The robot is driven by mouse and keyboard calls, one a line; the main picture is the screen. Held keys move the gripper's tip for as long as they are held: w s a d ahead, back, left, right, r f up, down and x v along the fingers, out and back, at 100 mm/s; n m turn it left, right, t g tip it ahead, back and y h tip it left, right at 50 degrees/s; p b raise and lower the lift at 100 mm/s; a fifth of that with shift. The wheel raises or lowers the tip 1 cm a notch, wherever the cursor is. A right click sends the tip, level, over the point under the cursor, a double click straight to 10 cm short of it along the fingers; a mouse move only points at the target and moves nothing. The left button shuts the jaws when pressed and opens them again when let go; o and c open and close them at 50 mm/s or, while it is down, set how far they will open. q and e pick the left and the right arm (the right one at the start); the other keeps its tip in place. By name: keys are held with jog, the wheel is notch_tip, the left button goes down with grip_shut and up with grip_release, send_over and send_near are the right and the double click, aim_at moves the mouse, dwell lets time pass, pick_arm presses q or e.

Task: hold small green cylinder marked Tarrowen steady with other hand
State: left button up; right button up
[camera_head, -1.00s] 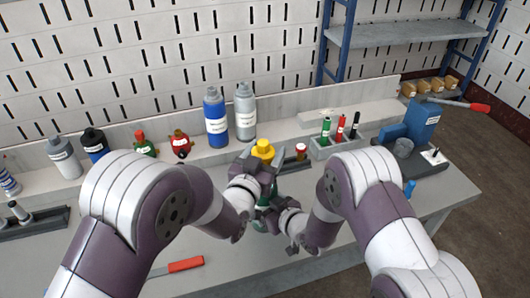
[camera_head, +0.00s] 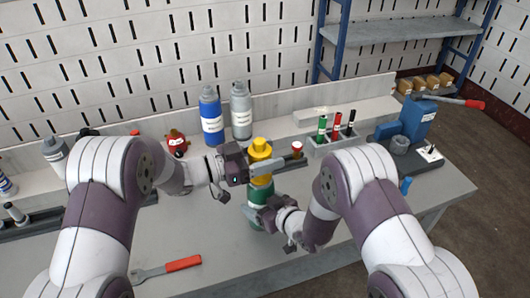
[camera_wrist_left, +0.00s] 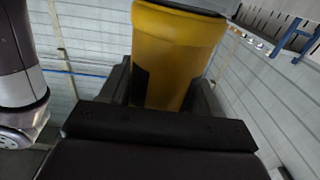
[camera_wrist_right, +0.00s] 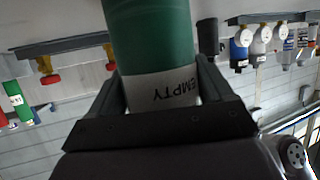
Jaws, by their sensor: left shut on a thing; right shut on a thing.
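A green cylinder (camera_head: 260,193) with a yellow top (camera_head: 260,150) is upright above the middle of the table. My left gripper (camera_head: 252,172) reaches in from the left and is shut on the yellow part, which fills the space between its fingers in the left wrist view (camera_wrist_left: 178,55). My right gripper (camera_head: 264,212) is shut on the lower green body from the front right. In the right wrist view the green body (camera_wrist_right: 150,40) shows a white label reading "EMPTY"; I see no name on it. Whether its base touches the table is hidden.
Blue (camera_head: 212,115) and grey (camera_head: 241,110) bottles and a red item (camera_head: 176,144) stand at the back. A rack (camera_head: 334,140) holds small green, red and black cylinders. A blue vise-like device (camera_head: 410,125) is at right. A red-handled tool (camera_head: 183,264) lies at front left.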

pick_arm(q)
jog(key=m+g, duration=0.2)
jog(key=g, duration=0.1)
jog(key=shift+h, duration=0.4)
jog(key=shift+s+d+g, duration=0.1)
jog(key=shift+g, duration=0.2)
jog(key=m+g, duration=0.4)
jog(key=g, duration=0.1)
jog(key=shift+s, duration=0.2)
jog(key=m+g+y, duration=0.1)
jog(key=m+g, duration=0.1)
jog(key=g, duration=0.2)
jog(key=shift+s, duration=0.15)
jog(key=o, duration=1.2)
